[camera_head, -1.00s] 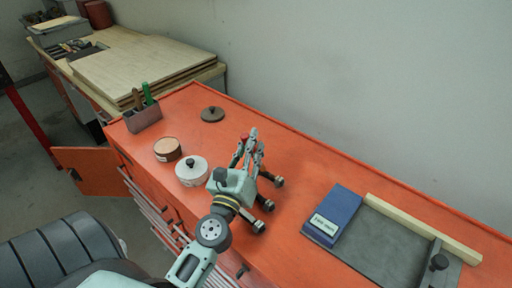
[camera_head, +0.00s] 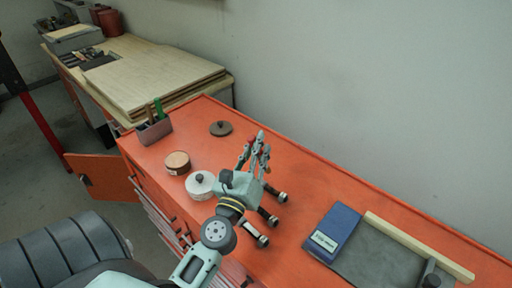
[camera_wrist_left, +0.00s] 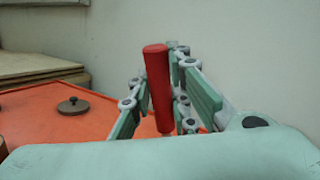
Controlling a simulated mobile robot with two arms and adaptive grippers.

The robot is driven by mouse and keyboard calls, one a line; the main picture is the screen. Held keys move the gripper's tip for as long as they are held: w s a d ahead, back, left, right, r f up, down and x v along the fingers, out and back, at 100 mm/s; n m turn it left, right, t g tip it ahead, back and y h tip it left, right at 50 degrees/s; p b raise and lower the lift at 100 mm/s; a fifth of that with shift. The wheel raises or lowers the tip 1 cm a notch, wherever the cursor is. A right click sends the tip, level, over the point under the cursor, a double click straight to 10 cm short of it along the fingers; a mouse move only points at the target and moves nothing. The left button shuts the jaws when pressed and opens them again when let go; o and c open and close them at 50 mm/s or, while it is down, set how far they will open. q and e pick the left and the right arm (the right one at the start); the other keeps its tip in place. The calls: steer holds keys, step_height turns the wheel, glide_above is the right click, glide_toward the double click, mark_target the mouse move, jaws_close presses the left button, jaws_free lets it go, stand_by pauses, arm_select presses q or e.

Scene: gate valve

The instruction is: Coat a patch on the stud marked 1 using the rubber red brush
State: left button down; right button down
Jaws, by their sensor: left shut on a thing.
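My left gripper (camera_head: 258,146) is above the orange bench top, fingers pointing up and away. In the left wrist view a red brush handle (camera_wrist_left: 157,88) stands nearly upright between its finger linkages, and the gripper is shut on it. The brush's working end is hidden. Several studs with dark ends lie beside and below the gripper: a far one (camera_head: 281,197), a middle one (camera_head: 269,217) and a near one (camera_head: 262,240). The gripper hides part of them, and no number on them is readable. My right gripper is not in view.
A white lidded pot (camera_head: 201,186), a brown round tin (camera_head: 177,162) and a dark knobbed lid (camera_head: 221,128) sit left of the gripper. A holder (camera_head: 154,132) with tools stands at the far corner. A blue box (camera_head: 334,231) lies right, by a wooden strip (camera_head: 417,245).

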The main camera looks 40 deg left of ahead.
arm_select(q)
step_height(320, 180, up, 3)
steer(key=p, duration=0.3)
stand_by(0.4)
steer(key=shift+f, duration=0.1)
stand_by(0.5)
steer(key=shift+w+a+f+b, duration=0.1)
steer(key=shift+a+f+b, duration=0.2)
steer(key=shift+f+b, duration=0.3)
steer(key=shift+w+a+f+b, duration=0.1)
steer(key=shift+a+f+b, duration=0.35)
steer(key=shift+a+b, duration=0.15)
steer(key=shift+d+r, duration=0.1)
